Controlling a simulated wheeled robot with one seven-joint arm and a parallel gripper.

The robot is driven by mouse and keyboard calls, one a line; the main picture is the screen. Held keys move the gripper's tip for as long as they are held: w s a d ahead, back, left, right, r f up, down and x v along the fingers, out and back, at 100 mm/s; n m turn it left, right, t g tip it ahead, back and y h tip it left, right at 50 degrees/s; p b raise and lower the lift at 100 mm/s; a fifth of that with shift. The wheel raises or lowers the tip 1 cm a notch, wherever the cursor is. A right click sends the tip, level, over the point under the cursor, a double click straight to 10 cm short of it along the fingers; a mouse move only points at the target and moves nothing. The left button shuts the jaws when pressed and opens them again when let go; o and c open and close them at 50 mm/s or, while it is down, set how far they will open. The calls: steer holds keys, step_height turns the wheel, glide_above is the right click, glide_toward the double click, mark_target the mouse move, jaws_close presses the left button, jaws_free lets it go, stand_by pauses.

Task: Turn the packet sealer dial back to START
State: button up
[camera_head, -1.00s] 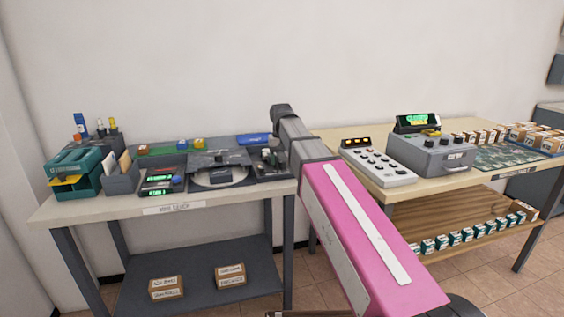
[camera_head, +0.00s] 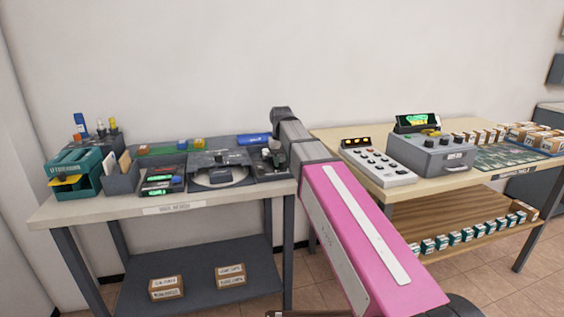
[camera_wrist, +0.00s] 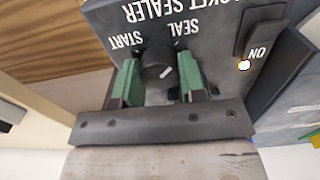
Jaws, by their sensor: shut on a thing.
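The packet sealer (camera_wrist: 215,45) fills the wrist view as a dark plate, its lettering upside down. Its round black dial (camera_wrist: 157,66) sits between the green pads of my gripper (camera_wrist: 160,84), which is shut on it. The white mark on the dial slants up to the right in the picture, on the SEAL side. The START label (camera_wrist: 126,40) is to the upper left of the dial and the SEAL label (camera_wrist: 180,28) to the upper right. In the head view, my arm reaches over the left table, and the dial cannot be made out.
An ON switch (camera_wrist: 254,40) with a lit lamp is right of the dial in the wrist view. The left table (camera_head: 120,210) also holds a teal machine (camera_head: 75,174) and small displays. The right table (camera_head: 400,190) holds a keypad box (camera_head: 378,166) and a grey box (camera_head: 432,155).

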mark_target(282, 161)
steer(key=n, duration=1.3)
stand_by(0.6)
steer(key=o, duration=0.9)
step_height(282, 161, up, 11)
steer(key=shift+s+f, duration=0.1)
steer(key=shift+s, duration=0.05)
stand_by(0.3)
